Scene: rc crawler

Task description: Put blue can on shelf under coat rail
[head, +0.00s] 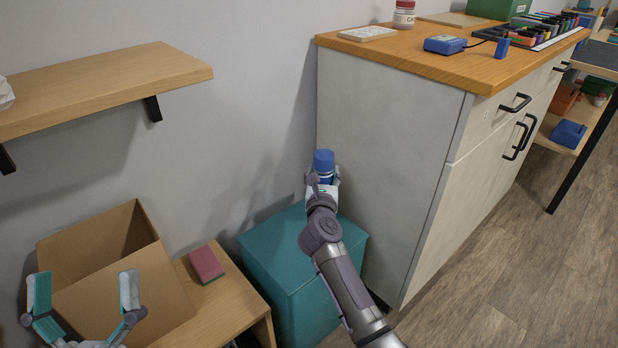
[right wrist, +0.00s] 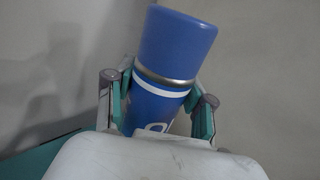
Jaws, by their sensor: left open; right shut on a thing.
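The blue can (head: 323,160) is upright in my right gripper (head: 322,182), above a teal box. In the right wrist view the blue can (right wrist: 172,50) has a blue cap, a metal ring and a white band, and tilts slightly between the two fingers; its lower end is hidden by the gripper. My left gripper (head: 84,288) is open and empty in front of a cardboard box at the lower left. A wooden wall shelf (head: 110,85) is at the upper left, with a white thing at its left edge. No coat rail shows.
The teal box (head: 300,262) stands between a low wooden bench (head: 213,305) and a grey cabinet (head: 385,150). The bench bears an open cardboard box (head: 125,285) and a dark pink block (head: 206,264). The wall shelf's right part is bare. Floor at the right is clear.

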